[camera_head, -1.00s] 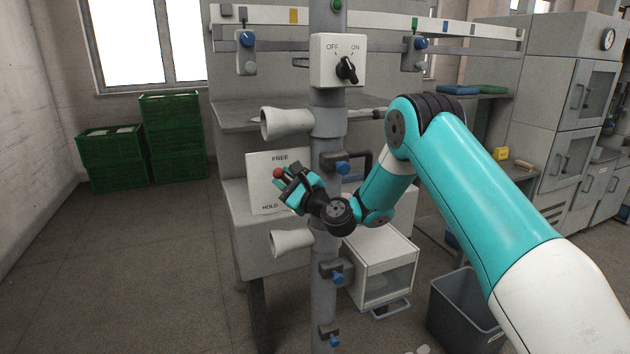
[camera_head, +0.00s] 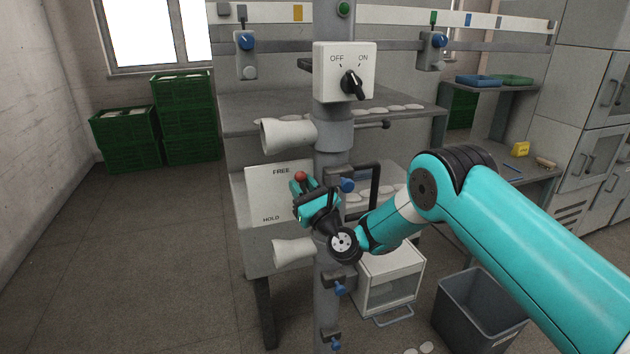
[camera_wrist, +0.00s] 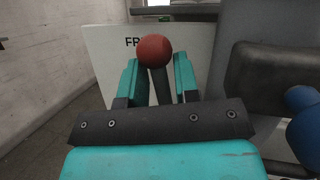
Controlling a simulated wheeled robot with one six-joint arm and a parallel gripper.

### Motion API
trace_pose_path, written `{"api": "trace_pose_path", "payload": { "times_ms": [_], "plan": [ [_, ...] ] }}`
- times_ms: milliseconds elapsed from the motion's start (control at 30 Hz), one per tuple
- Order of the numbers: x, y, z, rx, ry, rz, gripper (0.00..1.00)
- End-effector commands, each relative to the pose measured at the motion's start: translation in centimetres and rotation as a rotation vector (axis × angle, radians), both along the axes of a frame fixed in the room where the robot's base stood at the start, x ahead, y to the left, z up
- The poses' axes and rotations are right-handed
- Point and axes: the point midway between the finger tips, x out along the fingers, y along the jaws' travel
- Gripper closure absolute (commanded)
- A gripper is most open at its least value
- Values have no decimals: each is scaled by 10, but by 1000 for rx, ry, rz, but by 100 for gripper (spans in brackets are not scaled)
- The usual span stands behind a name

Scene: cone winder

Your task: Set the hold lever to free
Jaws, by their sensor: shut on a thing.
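The hold lever has a red ball knob (camera_head: 300,176) on a dark shaft. It stands in front of a white plate (camera_head: 262,196) marked FREE at the top and HOLD at the bottom. The knob is near the height of the word FREE, to its right. My gripper (camera_head: 303,187) is at the lever, its teal fingers shut on it. In the wrist view, the red knob (camera_wrist: 154,51) rises between the fingertips of my gripper (camera_wrist: 158,75), with the shaft (camera_wrist: 160,86) running down between the fingers. The knob covers part of the word FREE there.
A grey column (camera_head: 333,130) stands right beside my gripper, with an OFF/ON switch box (camera_head: 345,72) above. White cones (camera_head: 288,135) stick out above and below the plate. A dark bracket with a blue knob (camera_head: 346,185) is close on the right. Open floor lies left.

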Motion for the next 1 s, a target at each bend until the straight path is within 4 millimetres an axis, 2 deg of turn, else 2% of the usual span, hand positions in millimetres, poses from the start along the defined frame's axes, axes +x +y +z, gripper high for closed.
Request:
{"api": "trace_pose_path", "payload": {
  "times_ms": [33, 367, 400, 767, 1000],
  "plan": [
    [1, 1, 6, 8, -8, 0, 100],
    [1, 0, 6, 9, -10, -1, 100],
    [1, 0, 6, 10, -10, -2, 62],
    [-1, -1, 0, 5, -3, -1, 61],
    [-16, -11, -13, 4, 0, -1, 61]
  ]
}}
